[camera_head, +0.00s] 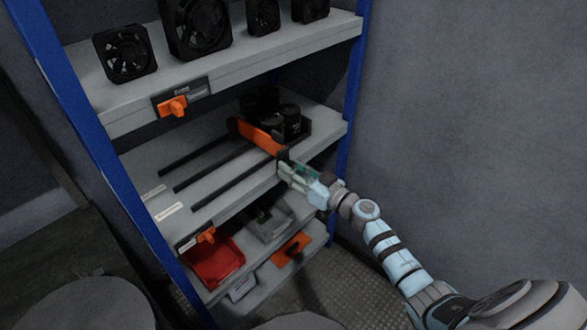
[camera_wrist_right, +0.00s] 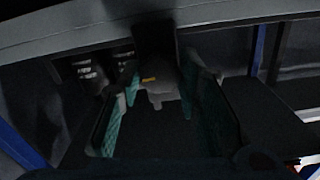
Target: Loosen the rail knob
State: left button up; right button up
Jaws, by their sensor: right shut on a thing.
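The rail knob (camera_wrist_right: 160,82) shows in the right wrist view as a dark grey shape with a small yellow mark, between the teal finger pads. In the head view it is mostly hidden by my right gripper (camera_head: 285,168). That gripper is shut on the knob at the right, front end of an orange bar (camera_head: 258,138), which lies across dark rails (camera_head: 208,169) on the middle shelf. Its fingers also show in the right wrist view (camera_wrist_right: 163,88). My left gripper is in neither view.
Black cylinders (camera_head: 289,116) stand just behind the orange bar. Black fans (camera_head: 125,55) stand on the shelf above. An orange switch (camera_head: 174,106) is on that shelf's front edge. A blue post (camera_head: 349,105) stands right.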

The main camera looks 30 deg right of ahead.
jog(key=n+p, duration=0.1)
jog(key=n, duration=2)
jog(key=shift+f, duration=0.15)
dwell(0.3)
jog(key=o, duration=1.2)
jog(key=shift+s, duration=0.1)
jog(key=shift+c, duration=0.2)
